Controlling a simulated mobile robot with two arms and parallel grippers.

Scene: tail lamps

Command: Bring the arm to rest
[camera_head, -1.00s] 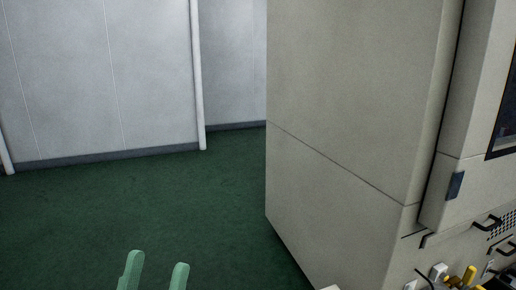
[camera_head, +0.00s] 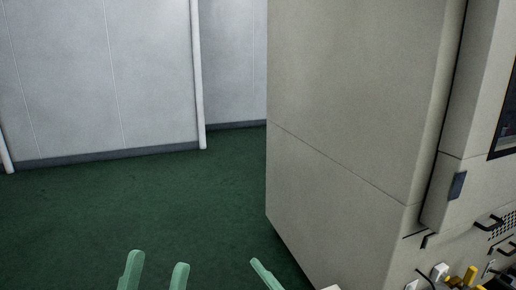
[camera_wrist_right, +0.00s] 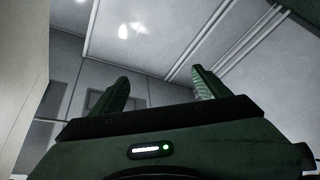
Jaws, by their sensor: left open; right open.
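My left gripper (camera_head: 154,274) shows at the bottom of the head view, with two pale green fingers standing apart. It is open and nothing is between its fingers. One green finger of my right gripper (camera_head: 265,274) shows further right at the bottom edge, in front of the floor and near the cabinet; the rest is out of frame. In the right wrist view, both fingers of my right gripper (camera_wrist_right: 158,90) stand wide apart and empty, pointing up toward the wall and ceiling.
A large beige machine cabinet (camera_head: 350,110) fills the right side. Black handles (camera_head: 489,222) and yellow parts (camera_head: 470,275) sit low at its right. The green floor (camera_head: 120,210) is clear up to the grey wall panels (camera_head: 100,80).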

